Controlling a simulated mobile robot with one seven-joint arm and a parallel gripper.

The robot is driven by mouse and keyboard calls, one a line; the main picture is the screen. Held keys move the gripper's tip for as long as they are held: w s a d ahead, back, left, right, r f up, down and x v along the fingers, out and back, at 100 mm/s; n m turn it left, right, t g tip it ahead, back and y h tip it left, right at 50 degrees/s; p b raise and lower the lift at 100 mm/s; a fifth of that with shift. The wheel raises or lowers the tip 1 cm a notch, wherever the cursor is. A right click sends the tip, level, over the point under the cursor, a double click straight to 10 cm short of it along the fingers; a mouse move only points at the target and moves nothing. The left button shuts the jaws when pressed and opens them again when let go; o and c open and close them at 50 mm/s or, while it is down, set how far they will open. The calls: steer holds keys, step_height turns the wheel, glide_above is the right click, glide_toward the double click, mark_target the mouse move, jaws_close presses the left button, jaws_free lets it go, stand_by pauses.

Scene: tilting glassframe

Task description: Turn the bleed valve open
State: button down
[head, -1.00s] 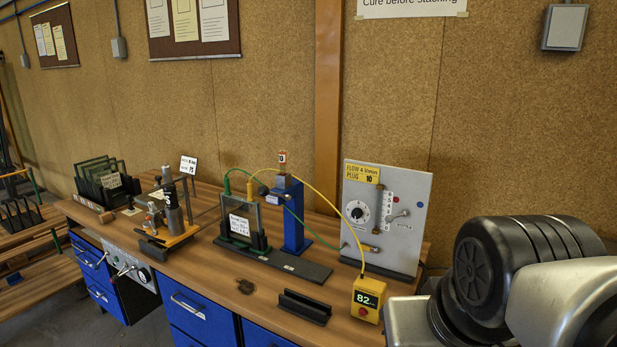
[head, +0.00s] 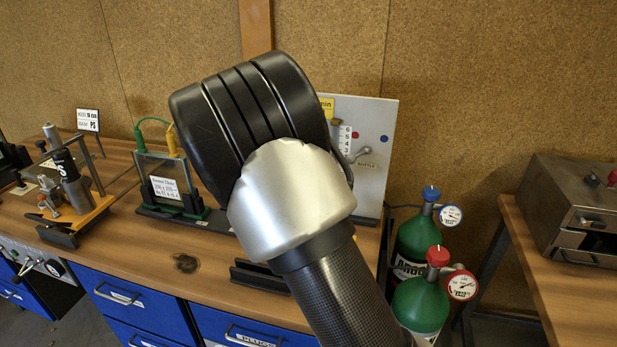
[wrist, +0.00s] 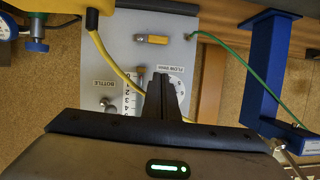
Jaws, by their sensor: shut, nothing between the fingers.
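A grey upright panel (head: 377,125) stands at the back of the bench, mostly hidden behind my arm in the head view. The lever also shows in the head view (head: 358,154). I see no label naming the bleed valve.
Green gas bottles with a blue valve cap (head: 431,193) and a red valve cap (head: 437,256) stand right of the bench. A blue stand (wrist: 272,60) and a green hose (wrist: 235,55) are beside the panel. A yellow cable (wrist: 105,50) crosses the panel. A metal box (head: 575,205) sits far right.

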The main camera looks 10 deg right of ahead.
steer(key=w+d+f+h, duration=0.1)
steer(key=w+d+f, duration=0.3)
steer(key=w+f, duration=0.3)
steer(key=w, duration=0.3)
steer(key=shift+w+t, duration=0.15)
steer(key=shift+t, duration=0.25)
